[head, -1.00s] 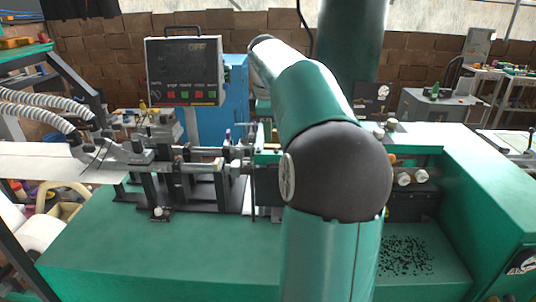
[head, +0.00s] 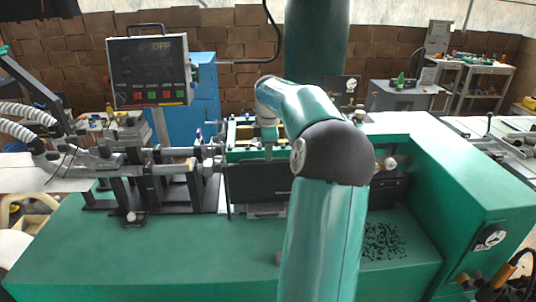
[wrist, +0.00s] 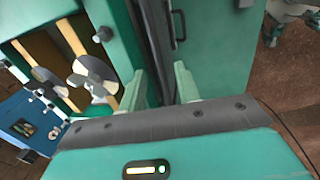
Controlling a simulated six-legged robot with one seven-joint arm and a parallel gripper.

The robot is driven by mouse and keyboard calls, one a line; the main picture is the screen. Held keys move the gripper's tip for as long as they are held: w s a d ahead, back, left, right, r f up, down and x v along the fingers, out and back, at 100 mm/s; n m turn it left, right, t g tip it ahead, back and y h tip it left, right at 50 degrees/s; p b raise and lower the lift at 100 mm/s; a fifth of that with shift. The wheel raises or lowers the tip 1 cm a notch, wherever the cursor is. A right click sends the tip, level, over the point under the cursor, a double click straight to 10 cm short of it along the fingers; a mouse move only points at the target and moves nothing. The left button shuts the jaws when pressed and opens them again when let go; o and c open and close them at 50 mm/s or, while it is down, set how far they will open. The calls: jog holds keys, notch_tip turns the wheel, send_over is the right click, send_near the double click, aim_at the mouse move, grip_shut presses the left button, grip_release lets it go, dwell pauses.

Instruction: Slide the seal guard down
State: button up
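The seal guard appears to be the dark flat panel (head: 258,183) on the front of the green machine in the head view, left of my arm. My gripper (head: 268,150) reaches down at the panel's top edge, small in this view. In the wrist view my gripper's two pale green fingers (wrist: 161,84) stand apart with a gap between them. My arm hides the panel's right part in the head view.
A control box (head: 150,72) stands at the back left. Rods and black brackets (head: 160,185) lie left of the panel. The green machine top (head: 180,255) is clear in front.

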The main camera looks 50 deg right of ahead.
jog(key=shift+w+d+f, duration=0.15)
jog(key=shift+f, duration=0.85)
grip_shut()
notch_tip(320, 180, down, 6)
jog(key=shift+r, duration=0.25)
grip_release()
notch_tip(320, 180, up, 14)
jog(key=s+a, duration=0.1)
jog(key=a, duration=0.1)
jog(key=shift+s+f, duration=0.2)
jog(key=shift+s, duration=0.15)
